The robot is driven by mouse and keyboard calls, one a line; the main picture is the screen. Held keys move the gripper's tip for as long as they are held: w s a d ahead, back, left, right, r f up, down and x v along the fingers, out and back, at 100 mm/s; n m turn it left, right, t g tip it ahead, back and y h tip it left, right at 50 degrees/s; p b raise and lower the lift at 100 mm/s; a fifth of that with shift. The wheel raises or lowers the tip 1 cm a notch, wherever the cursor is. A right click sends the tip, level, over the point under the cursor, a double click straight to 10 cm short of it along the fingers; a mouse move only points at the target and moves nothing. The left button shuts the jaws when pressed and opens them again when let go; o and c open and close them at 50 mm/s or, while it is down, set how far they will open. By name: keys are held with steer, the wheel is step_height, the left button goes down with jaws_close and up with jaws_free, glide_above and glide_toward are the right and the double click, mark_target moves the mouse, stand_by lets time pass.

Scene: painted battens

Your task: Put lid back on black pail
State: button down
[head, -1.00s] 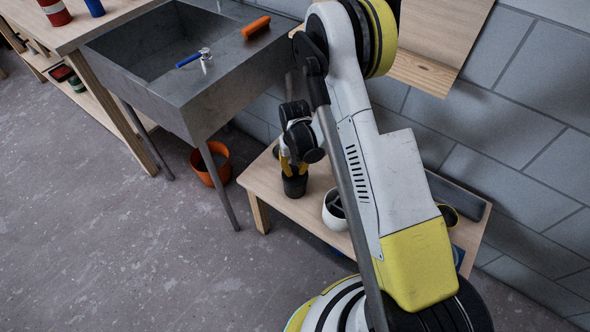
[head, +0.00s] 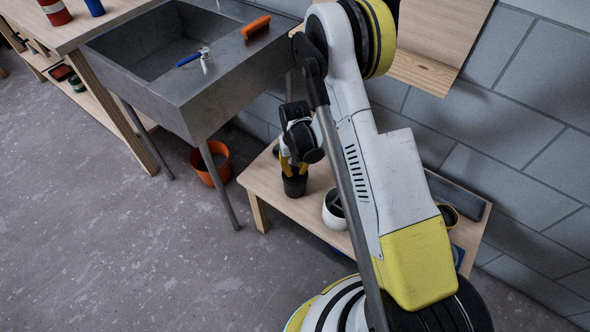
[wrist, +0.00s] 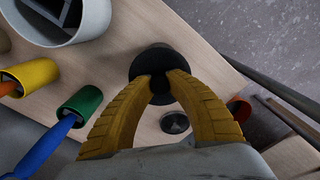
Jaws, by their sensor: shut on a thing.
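The black pail (head: 295,186) stands upright on the low wooden bench. My gripper (wrist: 160,82) is right above it, its yellow fingers closed on a small dark piece that looks like the knob of the black lid (wrist: 152,60). The lid's dark disc shows just beyond the fingertips in the wrist view. In the head view my gripper (head: 289,166) is at the pail's top. Lid and pail are both dark, so I cannot tell whether the lid is seated or held slightly above the rim.
A white pot (head: 333,212) stands beside the pail. Green (wrist: 82,103) and yellow (wrist: 35,74) cylinders and a small dark disc (wrist: 175,123) are on the bench. An orange bucket (head: 208,165) stands on the floor below the sink (head: 192,100). A block wall is close behind.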

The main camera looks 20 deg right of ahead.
stand_by(0.4)
steer(key=c, duration=0.7)
jaws_free()
steer(key=shift+c, duration=0.2)
steer(key=shift+r+p, duration=1.7)
steer(key=shift+r, duration=1.8)
jaws_close()
